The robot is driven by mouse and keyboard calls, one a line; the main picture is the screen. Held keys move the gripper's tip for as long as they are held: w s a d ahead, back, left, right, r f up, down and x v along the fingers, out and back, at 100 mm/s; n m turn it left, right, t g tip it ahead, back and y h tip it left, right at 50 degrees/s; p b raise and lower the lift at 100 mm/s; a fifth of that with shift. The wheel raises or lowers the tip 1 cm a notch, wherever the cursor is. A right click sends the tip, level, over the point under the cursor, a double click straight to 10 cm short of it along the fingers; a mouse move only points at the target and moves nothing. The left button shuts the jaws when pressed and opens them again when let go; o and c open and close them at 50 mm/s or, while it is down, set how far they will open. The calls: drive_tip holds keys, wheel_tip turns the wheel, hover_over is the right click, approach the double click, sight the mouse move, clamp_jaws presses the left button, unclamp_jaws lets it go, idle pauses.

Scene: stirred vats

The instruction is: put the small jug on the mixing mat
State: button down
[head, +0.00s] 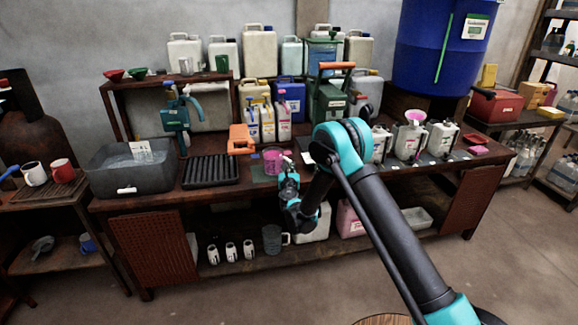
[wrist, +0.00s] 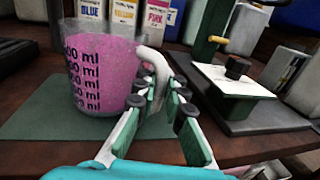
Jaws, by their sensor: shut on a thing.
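The small jug (wrist: 105,65) is clear with black ml marks and pink contents. It stands upright on or just above a dark green-grey mat (wrist: 30,118) in the wrist view; its base edge is too unclear to tell contact. My gripper (wrist: 162,95) is shut on the jug's white handle (wrist: 153,70), with one finger on each side. In the head view the pink jug (head: 272,160) is at the bench front, left of my gripper (head: 286,163), and the mat (head: 259,173) shows partly beneath it.
White bottles labelled blue, yellow and pink (head: 268,122) stand behind the jug. A black ribbed tray (head: 210,170) lies to its left. To the right in the wrist view is a stand with a white plate (wrist: 233,80). A larger jug (head: 272,238) is on the lower shelf.

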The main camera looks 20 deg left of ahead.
drive_tip(key=shift+f, duration=0.1)
drive_tip(key=c, duration=1.6)
unclamp_jaws()
